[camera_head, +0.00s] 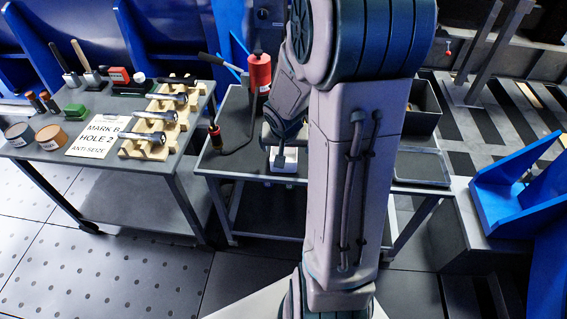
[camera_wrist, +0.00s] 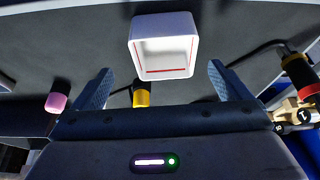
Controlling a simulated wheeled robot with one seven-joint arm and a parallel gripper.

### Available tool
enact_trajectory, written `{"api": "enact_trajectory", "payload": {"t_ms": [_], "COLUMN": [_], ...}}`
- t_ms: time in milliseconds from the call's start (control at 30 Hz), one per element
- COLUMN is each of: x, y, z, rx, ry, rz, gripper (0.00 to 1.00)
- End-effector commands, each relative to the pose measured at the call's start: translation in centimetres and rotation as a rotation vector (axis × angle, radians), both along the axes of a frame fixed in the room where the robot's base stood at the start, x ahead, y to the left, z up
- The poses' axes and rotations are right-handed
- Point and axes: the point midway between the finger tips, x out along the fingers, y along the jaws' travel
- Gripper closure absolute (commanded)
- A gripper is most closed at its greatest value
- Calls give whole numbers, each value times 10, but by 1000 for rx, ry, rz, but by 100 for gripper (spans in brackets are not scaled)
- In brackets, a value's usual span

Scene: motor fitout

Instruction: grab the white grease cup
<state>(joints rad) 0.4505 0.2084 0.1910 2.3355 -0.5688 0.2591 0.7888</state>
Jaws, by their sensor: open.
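The white grease cup (camera_wrist: 163,48) is a square, open-topped white box with a red line inside, at the top middle of the wrist view. In the head view the cup (camera_head: 284,162) shows as a small white patch on the middle cart, partly covered by my gripper. My gripper (camera_wrist: 160,72) is open, with its two blue fingers apart on the left and right. The cup lies ahead of the fingertips, roughly centred between them, and nothing is held. My gripper is mostly hidden by my arm in the head view.
The middle cart (camera_head: 228,165) also holds a red cylinder (camera_head: 260,73), a black bin (camera_head: 424,107) and a shallow tray (camera_head: 422,167). The left table has a wooden rack (camera_head: 150,146) and a printed sign (camera_head: 98,136). The wrist view shows a yellow-ended item (camera_wrist: 141,96) near the fingers.

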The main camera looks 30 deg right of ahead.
Motion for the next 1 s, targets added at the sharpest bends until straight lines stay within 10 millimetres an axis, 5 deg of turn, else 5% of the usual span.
{"api": "enact_trajectory", "payload": {"t_ms": [433, 767, 967, 1000], "x": [20, 23, 23, 23], "y": [-4, -6, -6, -6], "z": [-49, -54, -54, -54], "rx": [1, 0, 0, 0], "ry": [2, 0, 0, 0], "rz": [1, 0, 0, 1], "gripper": [4, 4, 52, 52]}}
